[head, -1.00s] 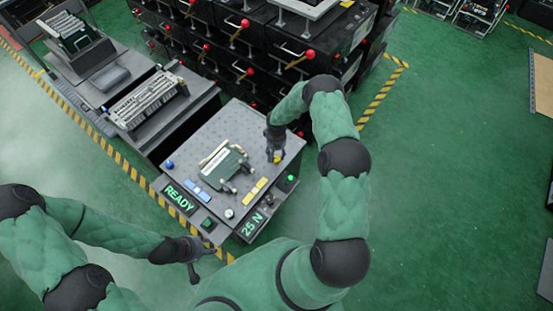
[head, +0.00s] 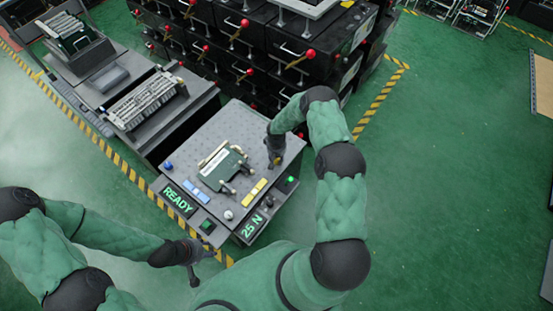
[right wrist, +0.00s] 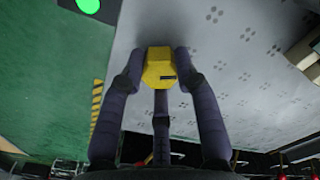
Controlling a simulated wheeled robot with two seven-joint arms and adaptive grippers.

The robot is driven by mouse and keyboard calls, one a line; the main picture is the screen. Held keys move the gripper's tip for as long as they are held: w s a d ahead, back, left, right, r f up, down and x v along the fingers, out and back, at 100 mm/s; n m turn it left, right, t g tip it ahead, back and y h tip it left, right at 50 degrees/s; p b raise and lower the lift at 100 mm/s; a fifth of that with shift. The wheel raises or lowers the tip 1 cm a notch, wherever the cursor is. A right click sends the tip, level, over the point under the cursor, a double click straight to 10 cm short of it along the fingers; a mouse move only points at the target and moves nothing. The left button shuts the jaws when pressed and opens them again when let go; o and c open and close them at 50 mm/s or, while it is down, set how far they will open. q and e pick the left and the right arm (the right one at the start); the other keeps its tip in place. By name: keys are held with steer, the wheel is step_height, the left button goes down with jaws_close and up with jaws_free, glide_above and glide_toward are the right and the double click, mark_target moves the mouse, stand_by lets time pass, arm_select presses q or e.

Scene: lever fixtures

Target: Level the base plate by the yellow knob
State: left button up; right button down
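The yellow knob (right wrist: 158,68) sits between the fingertips of my right gripper (right wrist: 160,70) in the right wrist view. Fingers flank it closely on both sides, and a third lies at its lower edge. Whether they press on it is unclear. In the head view my right gripper (head: 275,158) points down at the right part of the grey base plate (head: 225,125) and mostly hides the knob. A green part (head: 222,170) with light bars and clamps sits mid-plate. My left gripper (head: 195,270) hangs in front of the plate's near left side, clear of it; its fingers are too small to judge.
The stand shows a READY panel (head: 178,198), a 25 N panel (head: 253,227) and a lit green lamp (head: 291,179). Blue bars (head: 196,191) and yellow bars (head: 254,193) lie on the plate. Dark racks with red-knobbed levers (head: 260,50) stand behind. Green floor is open at right.

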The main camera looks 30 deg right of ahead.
steer(key=shift+n+b, duration=0.4)
steer(key=shift+n, duration=0.1)
steer(key=c, duration=0.9)
jaws_free()
step_height(320, 180, up, 12)
